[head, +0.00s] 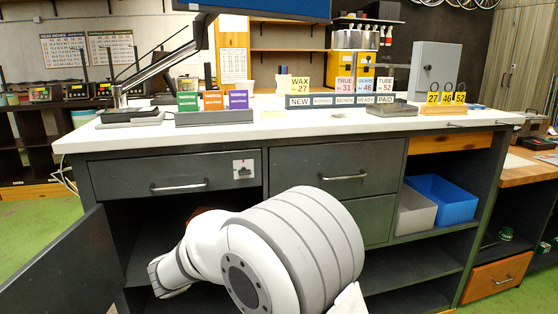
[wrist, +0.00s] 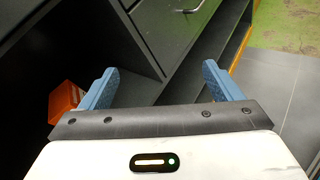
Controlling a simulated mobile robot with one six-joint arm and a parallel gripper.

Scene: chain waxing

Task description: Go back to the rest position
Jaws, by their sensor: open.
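My gripper (wrist: 160,69) shows in the wrist view with its two blue fingers spread wide and nothing between them. In the head view my arm reaches down in front of the workbench, towards the open cabinet (head: 123,240) under the left drawer, and the gripper itself is hidden. An orange box (wrist: 66,102) lies left of the left finger in the wrist view, partly covered by it. I cannot tell whether they touch. A bit of orange-brown (head: 203,213) shows behind my arm in the head view.
The cabinet door (head: 62,268) stands open at the left. The white worktop (head: 330,120) above holds small boxes, signs and a tray (head: 392,109). Drawers (head: 335,172) are shut. A blue bin (head: 441,199) sits on a shelf at right. Green floor (head: 35,228) lies clear at left.

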